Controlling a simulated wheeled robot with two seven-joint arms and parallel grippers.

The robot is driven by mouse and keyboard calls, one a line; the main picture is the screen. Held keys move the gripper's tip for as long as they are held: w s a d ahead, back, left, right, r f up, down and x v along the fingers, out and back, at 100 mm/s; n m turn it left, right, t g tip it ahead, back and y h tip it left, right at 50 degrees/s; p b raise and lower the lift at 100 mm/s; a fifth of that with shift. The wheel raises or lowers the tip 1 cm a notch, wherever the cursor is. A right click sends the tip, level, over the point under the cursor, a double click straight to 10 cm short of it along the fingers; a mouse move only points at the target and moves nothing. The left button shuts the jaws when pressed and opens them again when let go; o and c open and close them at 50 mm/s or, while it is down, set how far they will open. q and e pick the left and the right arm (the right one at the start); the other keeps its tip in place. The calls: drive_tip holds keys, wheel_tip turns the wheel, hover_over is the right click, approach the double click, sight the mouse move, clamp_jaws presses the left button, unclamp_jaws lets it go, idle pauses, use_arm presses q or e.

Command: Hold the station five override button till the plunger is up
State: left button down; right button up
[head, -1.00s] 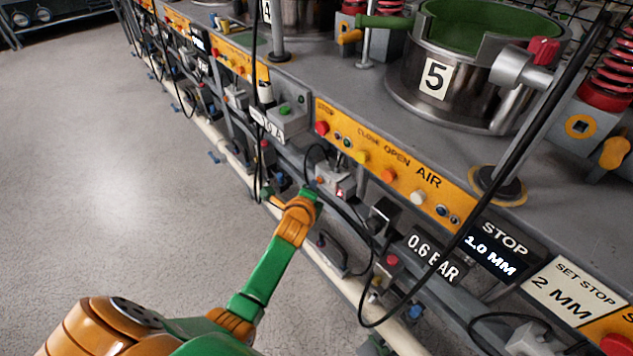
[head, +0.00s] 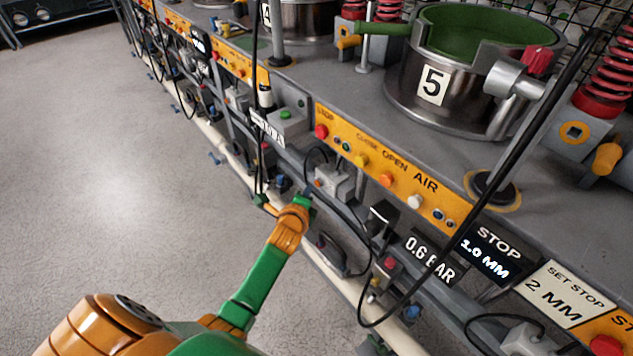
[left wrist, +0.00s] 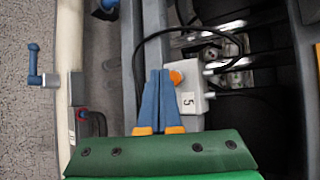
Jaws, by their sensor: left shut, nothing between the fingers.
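The station five press pot (head: 420,75) carries a white "5" plate and stands on the grey bench; I cannot make out its plunger. My right gripper is not in view.
A yellow panel (head: 450,207) with coloured buttons runs along the bench front. Black cables (head: 365,315) loop in front of it. A pale pipe (head: 345,288) runs low along the bench. A blue-handled tap (left wrist: 33,64) is at the left in the wrist view. Open floor (head: 110,180) lies left.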

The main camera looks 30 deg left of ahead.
use_arm(q)
drive_tip(key=s+p, duration=0.1)
drive_tip(key=s+a+p, duration=0.1)
drive_tip(key=s, duration=0.1)
drive_tip(key=s+a+p, duration=0.1)
drive_tip(key=shift+s, duration=0.3)
drive_tip(key=shift+f, duration=0.1)
idle(0.4)
